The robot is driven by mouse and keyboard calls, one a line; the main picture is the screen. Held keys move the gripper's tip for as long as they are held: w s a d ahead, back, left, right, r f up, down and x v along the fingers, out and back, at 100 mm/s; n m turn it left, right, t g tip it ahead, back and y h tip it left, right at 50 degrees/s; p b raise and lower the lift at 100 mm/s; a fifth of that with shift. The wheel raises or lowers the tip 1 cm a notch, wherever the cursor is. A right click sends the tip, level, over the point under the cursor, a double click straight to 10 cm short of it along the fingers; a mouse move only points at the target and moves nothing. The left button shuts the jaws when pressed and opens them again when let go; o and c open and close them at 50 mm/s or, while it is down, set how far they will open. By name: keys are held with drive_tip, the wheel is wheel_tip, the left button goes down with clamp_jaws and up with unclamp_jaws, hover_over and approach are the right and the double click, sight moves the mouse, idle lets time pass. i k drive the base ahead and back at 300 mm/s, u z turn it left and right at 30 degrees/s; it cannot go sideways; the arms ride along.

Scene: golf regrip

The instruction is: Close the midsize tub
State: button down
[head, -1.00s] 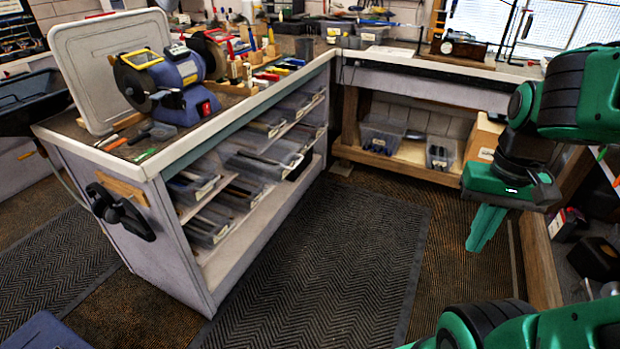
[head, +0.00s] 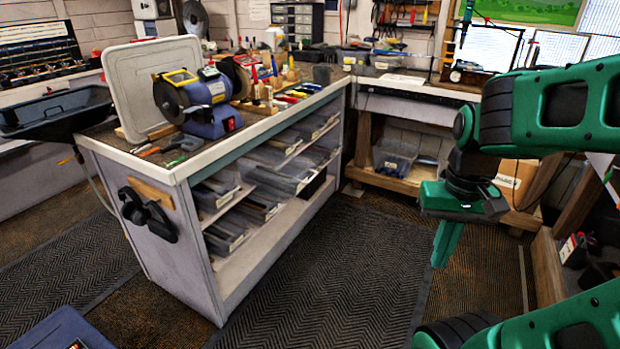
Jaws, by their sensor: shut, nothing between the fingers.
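Several tubs are in view, and I cannot tell which is the midsize one. A dark grey open tub (head: 58,112) is at the far left, beside the workbench. A blue tub (head: 50,330) is cut off at the bottom left. Clear tubs (head: 285,178) stand on the workbench shelves, and another clear tub (head: 395,158) is under the back bench. A pale grey lid-like panel (head: 132,75) leans upright behind the grinder. My gripper (head: 441,262) hangs at the right, shut and empty, pointing down over the floor, apart from every tub.
The workbench (head: 150,260) holds a blue bench grinder (head: 212,105) and hand tools. Its open shelves face the aisle. A wooden back bench (head: 395,100) runs behind, with a cardboard box (head: 512,180) beneath. The floor mat (head: 330,255) between is clear.

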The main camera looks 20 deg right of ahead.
sight(285, 183)
drive_tip(key=i, duration=1)
